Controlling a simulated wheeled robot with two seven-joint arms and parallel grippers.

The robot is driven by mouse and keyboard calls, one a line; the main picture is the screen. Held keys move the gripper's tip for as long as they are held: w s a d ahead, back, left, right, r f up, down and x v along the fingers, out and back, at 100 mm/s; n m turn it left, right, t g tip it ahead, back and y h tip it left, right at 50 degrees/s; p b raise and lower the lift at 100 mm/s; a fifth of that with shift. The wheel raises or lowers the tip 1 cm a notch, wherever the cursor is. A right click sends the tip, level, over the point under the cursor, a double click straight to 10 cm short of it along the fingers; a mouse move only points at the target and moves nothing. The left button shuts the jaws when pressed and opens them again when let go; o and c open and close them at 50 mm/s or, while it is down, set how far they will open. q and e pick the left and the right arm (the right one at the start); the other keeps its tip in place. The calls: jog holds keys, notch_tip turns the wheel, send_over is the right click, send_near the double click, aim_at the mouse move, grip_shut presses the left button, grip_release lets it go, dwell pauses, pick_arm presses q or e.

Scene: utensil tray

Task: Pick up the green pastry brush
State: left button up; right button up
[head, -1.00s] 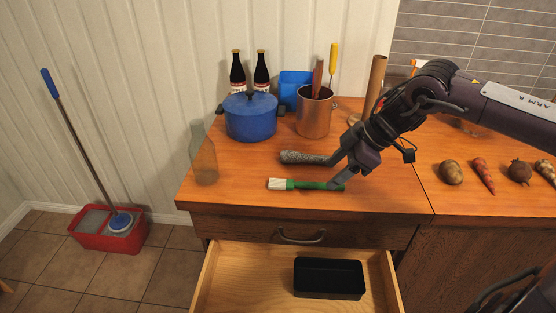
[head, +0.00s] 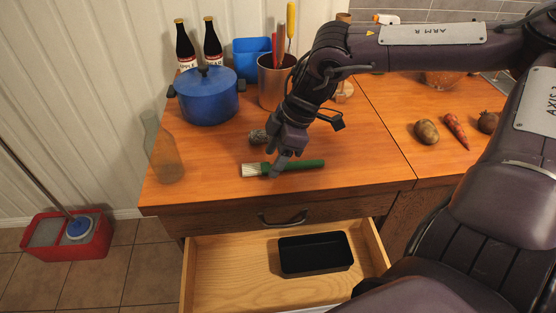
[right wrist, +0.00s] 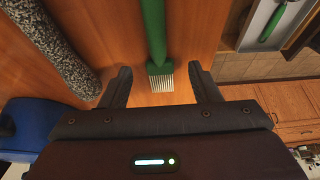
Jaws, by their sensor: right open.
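The green pastry brush (head: 308,164) lies flat on the wooden counter near its front edge, pale bristles to the left and green handle to the right. My right gripper (head: 281,167) is over the brush in the head view and covers part of it near the bristles. In the right wrist view my right gripper (right wrist: 162,88) is open, one finger on each side of the bristle end. The brush (right wrist: 154,30) runs between the fingers, with its handle pointing away; I cannot tell whether they touch it. My left gripper is not in view.
A speckled grey cylinder (right wrist: 50,42) lies beside the brush, mostly hidden in the head view. A glass bottle (head: 164,158), blue pot (head: 207,97) and utensil can (head: 271,88) stand left and behind. Below, an open drawer (head: 218,272) holds a black tray (head: 315,255).

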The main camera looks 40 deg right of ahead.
jog(key=shift+w+a+f, duration=0.15)
jog(key=shift+a+f, duration=0.05)
jog(key=shift+f, duration=0.5)
jog(key=c, duration=1.1)
jog(key=shift+o, duration=0.2)
jog(key=shift+r, duration=0.15)
